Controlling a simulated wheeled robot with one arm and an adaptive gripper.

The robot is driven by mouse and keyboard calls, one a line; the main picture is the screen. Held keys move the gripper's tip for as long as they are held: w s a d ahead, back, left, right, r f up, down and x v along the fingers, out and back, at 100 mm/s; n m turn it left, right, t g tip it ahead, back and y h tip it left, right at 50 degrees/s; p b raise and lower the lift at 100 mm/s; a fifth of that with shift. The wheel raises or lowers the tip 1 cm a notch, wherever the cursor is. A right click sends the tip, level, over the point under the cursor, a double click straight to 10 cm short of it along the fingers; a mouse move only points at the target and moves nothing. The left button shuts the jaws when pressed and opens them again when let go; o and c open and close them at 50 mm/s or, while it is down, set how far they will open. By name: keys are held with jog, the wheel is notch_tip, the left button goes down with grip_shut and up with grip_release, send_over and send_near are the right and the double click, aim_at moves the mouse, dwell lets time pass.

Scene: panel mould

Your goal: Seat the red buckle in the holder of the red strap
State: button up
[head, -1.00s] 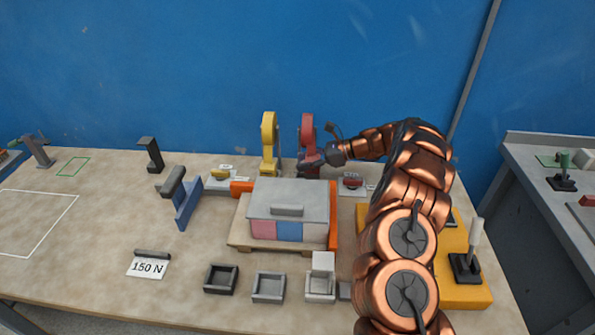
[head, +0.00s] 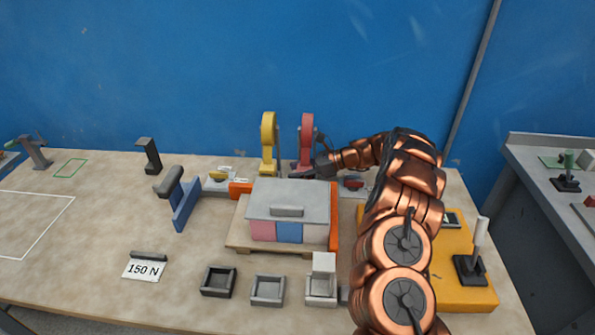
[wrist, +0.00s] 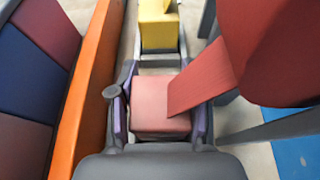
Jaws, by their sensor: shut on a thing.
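My gripper (wrist: 163,108) is shut on a red block, the red buckle (wrist: 160,100), with one purple-padded finger on each side. The red strap (wrist: 235,65) slopes in from the upper right in the wrist view and overlaps the block's right edge. In the head view the red strap (head: 307,130) stands as an upright band at the back of the table, with my gripper (head: 308,170) low at its foot. The holder is mostly hidden by the block and the fingers, so I cannot tell whether the buckle is seated.
The yellow strap (head: 268,140) stands just left, its yellow block (wrist: 157,25) ahead in the wrist view. An orange wall (wrist: 98,90) of the lidded box's pallet runs close along the left. A small red piece (head: 353,184) lies on a plate to the right.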

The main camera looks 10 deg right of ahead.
jog(key=o, duration=1.2)
